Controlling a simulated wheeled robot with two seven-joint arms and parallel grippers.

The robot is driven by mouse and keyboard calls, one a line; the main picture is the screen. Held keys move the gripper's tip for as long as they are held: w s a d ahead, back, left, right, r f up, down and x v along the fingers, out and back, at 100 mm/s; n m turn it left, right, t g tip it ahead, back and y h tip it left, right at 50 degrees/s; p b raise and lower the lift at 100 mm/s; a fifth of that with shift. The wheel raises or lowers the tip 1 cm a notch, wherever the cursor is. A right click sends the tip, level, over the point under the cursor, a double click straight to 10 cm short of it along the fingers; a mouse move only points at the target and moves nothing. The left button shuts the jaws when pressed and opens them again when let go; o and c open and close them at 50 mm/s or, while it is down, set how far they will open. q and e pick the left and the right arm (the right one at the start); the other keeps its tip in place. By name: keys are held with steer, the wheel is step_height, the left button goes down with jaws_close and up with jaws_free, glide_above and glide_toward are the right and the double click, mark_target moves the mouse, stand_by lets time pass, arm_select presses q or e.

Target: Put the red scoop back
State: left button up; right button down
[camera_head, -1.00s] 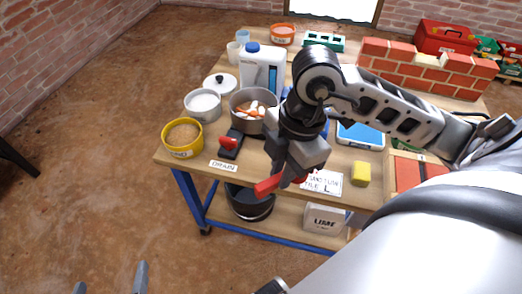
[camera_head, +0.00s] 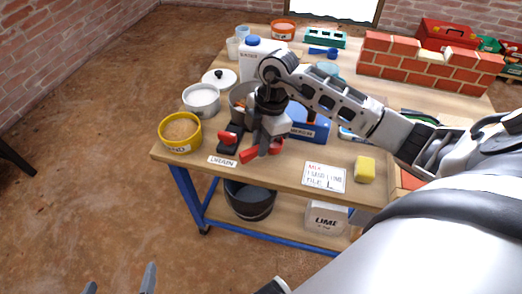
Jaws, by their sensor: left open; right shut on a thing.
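The red scoop (camera_head: 249,155) is in my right gripper (camera_head: 262,146), which is shut on it. Red shows on both sides of the fingers; the rest of the scoop is hidden by the gripper. The gripper is over the table's front left part, just right of a dark block with a red part (camera_head: 228,139) behind the "DRAWN" label (camera_head: 222,161). I cannot tell whether the scoop touches the table. A blue box (camera_head: 310,127) with a white label stands right of the gripper. My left gripper (camera_head: 120,284) is open and empty at the bottom left, away from the table.
A yellow sand tub (camera_head: 180,147), a white-filled pot (camera_head: 201,99) and a grey pot (camera_head: 238,92) stand on the left. A jug (camera_head: 252,54) is behind. A mix card (camera_head: 324,177) and yellow sponge (camera_head: 365,169) lie at front right. A brick wall (camera_head: 425,72) is at the back.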

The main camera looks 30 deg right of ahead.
step_height(320, 180, down, 2)
steer(key=shift+s, duration=0.15)
steer(key=shift+f, duration=0.5)
steer(key=c, duration=1.4)
jaws_free()
arm_select(q)
steer(key=shift+w+d+f, duration=0.15)
steer(key=shift+d+f, duration=0.05)
steer(key=shift+f, duration=0.45)
